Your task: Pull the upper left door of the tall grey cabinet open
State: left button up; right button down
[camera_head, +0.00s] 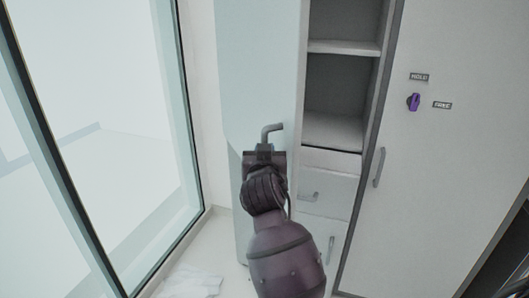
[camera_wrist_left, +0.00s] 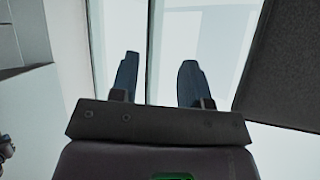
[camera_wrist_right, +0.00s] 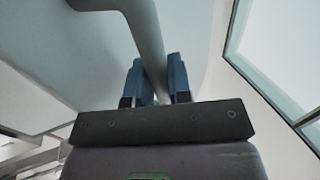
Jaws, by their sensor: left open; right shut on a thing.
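The upper left door (camera_head: 250,70) of the tall grey cabinet (camera_head: 440,170) stands swung out, and the shelves (camera_head: 343,47) behind it show. My right gripper (camera_head: 265,149) is on the door's bent grey handle (camera_head: 272,128). In the right wrist view, the handle (camera_wrist_right: 145,30) runs between the two blue fingers of my right gripper (camera_wrist_right: 156,82), which is shut on it. My left gripper (camera_wrist_left: 158,75) shows only in its own wrist view; its fingers are apart with nothing between them.
A glass panel with a dark frame (camera_head: 185,110) stands left of the door. Below the shelves are a drawer (camera_head: 330,188) and a lower door (camera_head: 318,236). The right door (camera_head: 410,190) is closed, with a purple knob (camera_head: 413,102). A pale sheet (camera_head: 188,284) lies on the floor.

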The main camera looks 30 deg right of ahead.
dwell(0.3)
jog(key=c, duration=1.1)
grip_release()
jog(key=shift+o, duration=0.2)
jog(key=shift+r, duration=0.1)
